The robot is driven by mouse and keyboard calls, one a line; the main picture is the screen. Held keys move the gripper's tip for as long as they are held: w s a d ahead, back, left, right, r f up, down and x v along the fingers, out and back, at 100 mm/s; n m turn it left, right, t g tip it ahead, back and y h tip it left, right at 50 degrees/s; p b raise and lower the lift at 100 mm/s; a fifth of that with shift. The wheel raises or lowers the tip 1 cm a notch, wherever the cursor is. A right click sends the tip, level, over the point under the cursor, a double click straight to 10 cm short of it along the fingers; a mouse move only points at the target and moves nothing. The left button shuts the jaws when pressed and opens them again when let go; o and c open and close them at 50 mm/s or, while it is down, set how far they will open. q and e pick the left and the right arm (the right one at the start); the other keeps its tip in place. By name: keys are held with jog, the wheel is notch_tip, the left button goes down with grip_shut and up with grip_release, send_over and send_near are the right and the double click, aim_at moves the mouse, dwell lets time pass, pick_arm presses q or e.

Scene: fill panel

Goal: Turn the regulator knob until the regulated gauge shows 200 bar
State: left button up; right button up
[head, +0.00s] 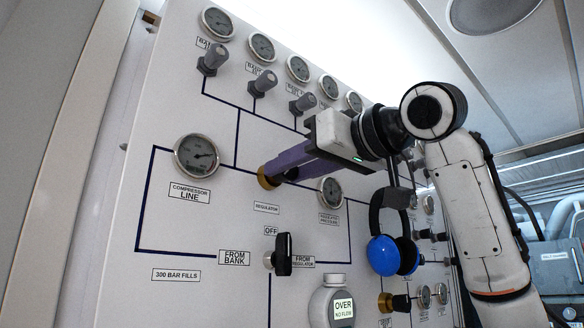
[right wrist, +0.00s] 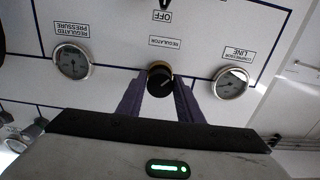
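The regulator knob (right wrist: 160,82) is black with a brass collar (head: 268,178) and sits on the white panel. My right gripper (head: 278,172) reaches it from the right. In the right wrist view its two purple fingers (right wrist: 160,94) lie on either side of the knob, close against it, and look shut on it. The regulated pressure gauge (head: 331,190) is right of the knob. It also shows upside down in the right wrist view (right wrist: 72,62), too small to read. My left gripper is in neither view.
The compressor line gauge (head: 197,156) is left of the knob. Blue ear defenders (head: 383,255) hang under my right arm. Several small knobs and gauges (head: 262,47) line the top.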

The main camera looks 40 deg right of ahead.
jog(key=c, duration=0.5)
jog(key=shift+n, duration=1.1)
jog(key=shift+c, duration=0.2)
jog(key=o, duration=1)
jog(key=shift+s, duration=0.15)
jog(key=s+b, duration=0.2)
jog(key=s, duration=0.8)
jog(key=shift+d, duration=0.45)
